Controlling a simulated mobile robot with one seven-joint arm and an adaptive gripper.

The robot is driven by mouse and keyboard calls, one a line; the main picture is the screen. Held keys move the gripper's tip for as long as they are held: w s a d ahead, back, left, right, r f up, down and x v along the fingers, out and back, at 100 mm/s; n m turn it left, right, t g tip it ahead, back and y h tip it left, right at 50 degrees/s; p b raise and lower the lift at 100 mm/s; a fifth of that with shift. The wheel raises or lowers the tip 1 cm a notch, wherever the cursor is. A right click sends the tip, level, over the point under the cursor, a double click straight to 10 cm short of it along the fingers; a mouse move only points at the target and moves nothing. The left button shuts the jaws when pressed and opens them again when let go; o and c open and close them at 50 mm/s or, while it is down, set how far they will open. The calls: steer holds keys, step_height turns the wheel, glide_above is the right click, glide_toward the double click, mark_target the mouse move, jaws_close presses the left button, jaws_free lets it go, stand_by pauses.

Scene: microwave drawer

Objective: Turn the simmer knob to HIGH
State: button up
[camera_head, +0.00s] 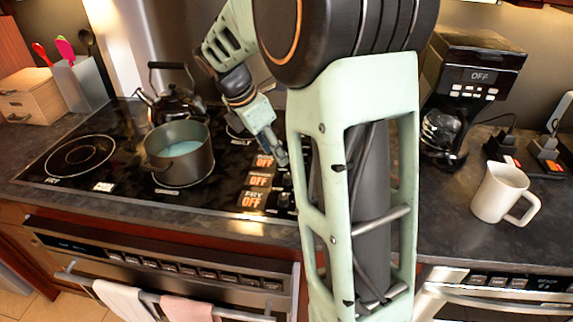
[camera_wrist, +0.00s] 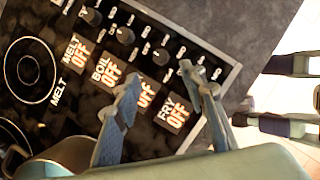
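The simmer knob (camera_wrist: 160,57) is a small dark knob, third in a row of knobs on the black cooktop panel. It shows between and just beyond my fingertips in the wrist view. Its display (camera_wrist: 147,92) reads OFF and is partly covered by a finger; it also shows lit in the head view (camera_head: 259,180). My gripper (camera_wrist: 160,72) is open, with one finger on each side of the simmer column and nothing between them. In the head view my gripper (camera_head: 277,150) is over the control panel, and my arm hides most knobs. Contact with the knob cannot be told.
The melt knob (camera_wrist: 92,16) and boil knob (camera_wrist: 125,34) are close by. The fry display (camera_wrist: 172,112) reads OFF. A pot (camera_head: 180,152) and kettle (camera_head: 172,100) stand on the cooktop. A mug (camera_head: 497,193) and coffee maker (camera_head: 470,90) are at right.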

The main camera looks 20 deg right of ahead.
mark_target(288, 176)
steer(key=x, duration=1)
steer(key=shift+d+f+b, duration=0.1)
steer(key=shift+f+b, duration=0.05)
steer(key=shift+b, duration=0.2)
steer(key=shift+c, duration=0.2)
jaws_close()
